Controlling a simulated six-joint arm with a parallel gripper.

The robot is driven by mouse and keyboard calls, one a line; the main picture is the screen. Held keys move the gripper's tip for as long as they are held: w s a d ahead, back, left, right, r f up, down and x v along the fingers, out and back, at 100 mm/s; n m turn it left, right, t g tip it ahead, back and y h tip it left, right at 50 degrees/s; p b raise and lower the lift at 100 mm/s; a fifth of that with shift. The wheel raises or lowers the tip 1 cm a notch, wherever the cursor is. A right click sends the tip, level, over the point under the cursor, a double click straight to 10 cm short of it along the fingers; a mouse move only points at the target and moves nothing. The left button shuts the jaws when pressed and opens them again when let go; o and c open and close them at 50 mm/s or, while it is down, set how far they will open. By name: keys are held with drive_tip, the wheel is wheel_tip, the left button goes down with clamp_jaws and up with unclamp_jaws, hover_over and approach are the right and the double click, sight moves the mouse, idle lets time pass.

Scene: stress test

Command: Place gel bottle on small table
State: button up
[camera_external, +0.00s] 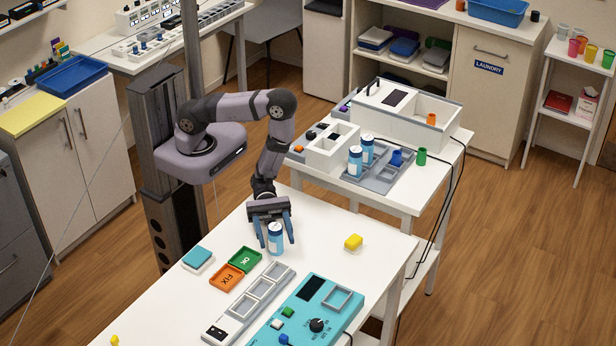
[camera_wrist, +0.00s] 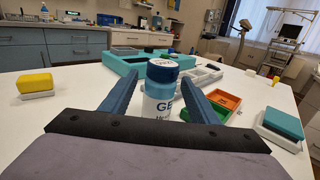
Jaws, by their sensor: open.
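The gel bottle (camera_external: 275,238) is white with a blue cap and stands upright on the white table in front of me. In the wrist view the gel bottle (camera_wrist: 160,88) shows the letters "GE" and stands between my two blue fingers. My gripper (camera_external: 274,240) is open around it, with a finger on each side; it also shows in the wrist view (camera_wrist: 154,95). I cannot tell whether either finger touches the bottle. The small table (camera_external: 447,150) stands behind, with two similar blue-and-white bottles (camera_external: 361,155) upright on a grey tray.
A teal device (camera_external: 312,312), a grey divided tray (camera_external: 250,303), green (camera_external: 244,259) and orange (camera_external: 227,277) trays, a teal block (camera_external: 197,257) and a yellow block (camera_external: 353,242) surround the bottle.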

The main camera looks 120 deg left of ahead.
drive_tip(key=c, duration=1.3)
drive_tip(key=shift+r, duration=0.2)
drive_tip(key=shift+r, duration=4.85)
drive_tip(key=shift+a, duration=0.1)
